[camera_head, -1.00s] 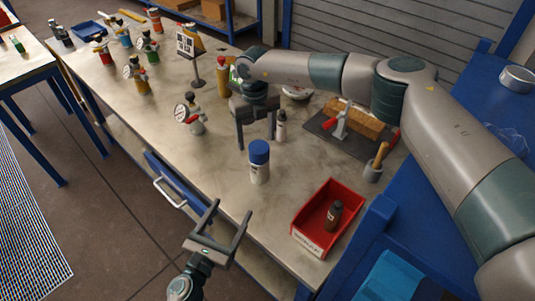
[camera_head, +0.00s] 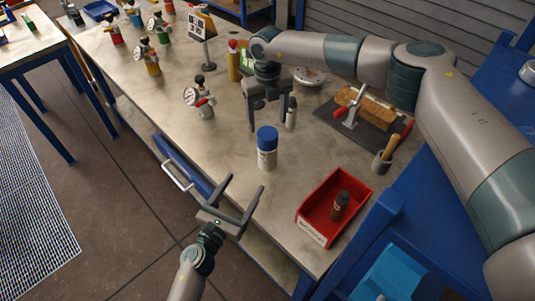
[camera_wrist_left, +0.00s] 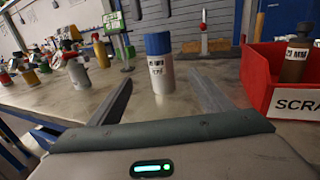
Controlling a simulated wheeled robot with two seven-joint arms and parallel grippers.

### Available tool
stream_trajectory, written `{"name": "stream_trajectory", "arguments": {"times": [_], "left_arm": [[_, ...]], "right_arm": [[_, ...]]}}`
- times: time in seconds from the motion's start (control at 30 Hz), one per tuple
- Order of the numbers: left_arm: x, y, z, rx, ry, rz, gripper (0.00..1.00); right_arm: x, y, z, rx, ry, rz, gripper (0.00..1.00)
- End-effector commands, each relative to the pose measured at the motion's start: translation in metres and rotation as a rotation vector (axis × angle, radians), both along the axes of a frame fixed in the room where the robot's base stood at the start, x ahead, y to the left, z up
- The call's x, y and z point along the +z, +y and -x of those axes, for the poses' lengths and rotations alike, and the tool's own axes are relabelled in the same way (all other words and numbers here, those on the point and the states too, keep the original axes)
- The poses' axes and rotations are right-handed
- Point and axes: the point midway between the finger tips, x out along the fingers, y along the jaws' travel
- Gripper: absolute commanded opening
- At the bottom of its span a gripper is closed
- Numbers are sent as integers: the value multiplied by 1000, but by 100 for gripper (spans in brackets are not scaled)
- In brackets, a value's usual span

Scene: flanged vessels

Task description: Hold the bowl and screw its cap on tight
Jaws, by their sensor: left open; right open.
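The bowl (camera_head: 266,158) is a white labelled cylinder standing upright on the bench near its front edge. Its blue cap (camera_head: 267,136) sits on top; I cannot tell how tight it is. Both also show in the left wrist view, the white body (camera_wrist_left: 161,76) and the cap (camera_wrist_left: 158,43) straight ahead beyond the fingers. My left gripper (camera_head: 245,185) is open and empty, in front of and below the bowl, fingers pointing toward it without touching. My right gripper (camera_head: 267,122) is open, fingers pointing down, behind the bowl and apart from it.
A red bin (camera_head: 333,205) holding a dark bottle (camera_head: 341,206) stands right of the bowl. A small grey bottle (camera_head: 291,113) stands close to the right gripper. A gauge valve (camera_head: 201,101) is at left. A clamp fixture (camera_head: 350,106) lies behind right.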

Motion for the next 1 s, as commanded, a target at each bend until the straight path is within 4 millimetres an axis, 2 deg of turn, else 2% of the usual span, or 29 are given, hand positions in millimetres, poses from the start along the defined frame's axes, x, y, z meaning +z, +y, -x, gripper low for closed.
{"name": "stream_trajectory", "arguments": {"times": [0.7, 1.0], "left_arm": [[1, -50, -105, -1, -1, 4, 73], [0, -62, -132, 0, 1, 2, 73]], "right_arm": [[0, 0, 0, 0, 0, 0, 69], [0, 0, 0, 0, 0, 0, 69]]}}
